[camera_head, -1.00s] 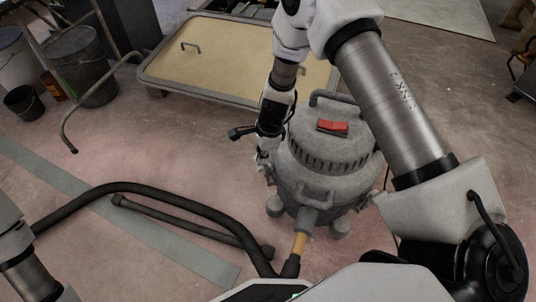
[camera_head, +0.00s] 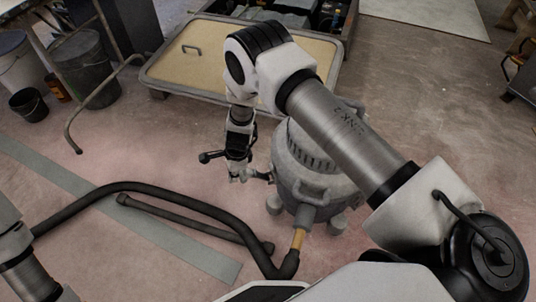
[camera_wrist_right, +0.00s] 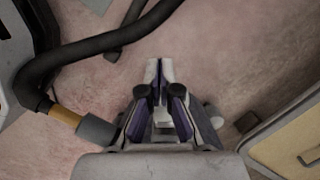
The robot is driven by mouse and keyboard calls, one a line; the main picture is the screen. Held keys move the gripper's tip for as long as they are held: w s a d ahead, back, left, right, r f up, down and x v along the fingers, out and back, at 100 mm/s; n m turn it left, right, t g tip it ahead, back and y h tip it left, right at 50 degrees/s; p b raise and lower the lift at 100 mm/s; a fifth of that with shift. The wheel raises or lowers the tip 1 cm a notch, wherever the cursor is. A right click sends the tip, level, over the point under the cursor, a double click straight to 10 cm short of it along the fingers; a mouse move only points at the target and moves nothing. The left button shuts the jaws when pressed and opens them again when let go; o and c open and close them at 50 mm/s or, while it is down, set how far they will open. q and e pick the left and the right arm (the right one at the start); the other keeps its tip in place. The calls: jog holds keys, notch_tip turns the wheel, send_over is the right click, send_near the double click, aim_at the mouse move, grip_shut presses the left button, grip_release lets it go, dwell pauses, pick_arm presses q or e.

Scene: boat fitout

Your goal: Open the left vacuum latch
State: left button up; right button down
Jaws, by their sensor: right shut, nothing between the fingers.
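The grey vacuum (camera_head: 312,180) stands on the floor in the head view, partly hidden behind my right arm. Its left latch is not clearly made out. A small dark part shows between the vacuum's left side and my right gripper (camera_head: 240,178), too small to name. That gripper points down just left of the vacuum; I cannot tell whether it touches. In the right wrist view its fingers (camera_wrist_right: 159,70) are together and empty, above the floor. The vacuum's grey hose connector (camera_wrist_right: 97,130) shows at the lower left there. My left gripper is out of view.
A black hose (camera_head: 170,194) curves across the floor to the vacuum, with a dark tube (camera_head: 180,222) beside it. A tray-like platform (camera_head: 158,72) stands behind. Buckets (camera_head: 85,68) are at the far left.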

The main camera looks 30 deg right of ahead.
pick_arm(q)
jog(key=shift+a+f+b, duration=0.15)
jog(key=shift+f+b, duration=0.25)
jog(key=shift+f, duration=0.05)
pick_arm(e)
jog(key=shift+w+a+f, duration=0.1)
jog(key=shift+a+f, duration=0.3)
jog(key=shift+f, duration=0.35)
jog(key=shift+w+a+f, duration=0.1)
jog(key=shift+a+f, duration=0.3)
jog(key=shift+f, duration=0.3)
